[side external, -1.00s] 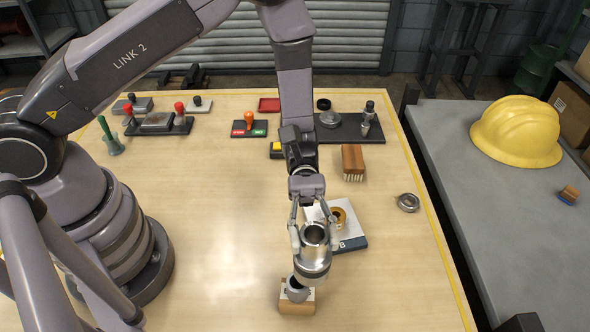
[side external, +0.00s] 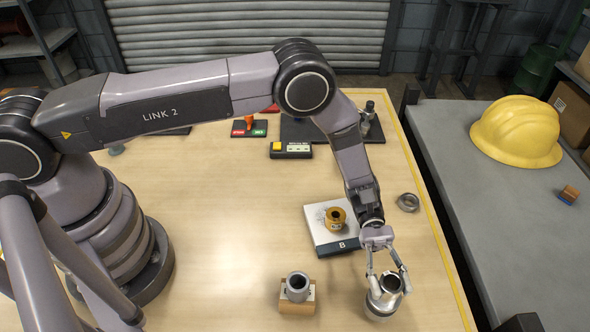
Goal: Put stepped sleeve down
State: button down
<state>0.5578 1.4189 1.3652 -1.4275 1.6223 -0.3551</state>
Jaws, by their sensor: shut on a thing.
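The stepped sleeve (side external: 381,306) is a shiny silver hollow cylinder with a wider lower part. It is at the front right of the table, upright or nearly so, with its open top showing. My gripper (side external: 388,281) is shut on its upper part from above, with a finger on either side. The sleeve's bottom is at or very close to the tabletop; I cannot tell whether it touches.
A grey hollow cylinder (side external: 298,283) stands on a wooden block (side external: 297,304) to the left. A brass part (side external: 335,216) lies on a board marked B (side external: 341,246) behind. A metal ring (side external: 408,202) lies near the right edge. Bare table surrounds the sleeve.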

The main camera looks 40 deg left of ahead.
jog(key=shift+f, duration=0.8)
jog(key=c, duration=0.7)
grip_release()
jog(key=shift+f, duration=0.2)
jog(key=shift+o, duration=0.2)
jog(key=shift+r, duration=0.1)
